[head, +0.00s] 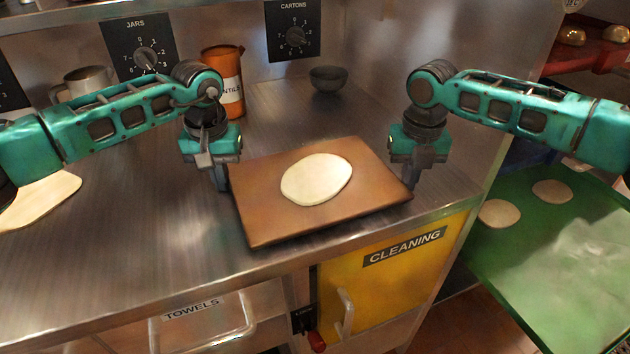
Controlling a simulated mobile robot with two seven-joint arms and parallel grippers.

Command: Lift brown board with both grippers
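The brown board (262,222) lies near the front of the steel counter, with a round, flat piece of pale dough (316,179) on it. I cannot tell whether the board rests fully on the counter or is slightly off it. My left gripper (219,181) points down at the board's left edge, toward the back. My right gripper (411,177) points down at the board's right edge. Both sets of fingers are at the edges, but their gaps are too small or hidden to see whether they are shut on the board.
An orange jar (229,88), a dark bowl (328,78) and a metal mug (85,84) stand at the back. A pale board (40,200) lies at the far left. A green surface (560,240) with dough rounds is at the right. The counter's left middle is clear.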

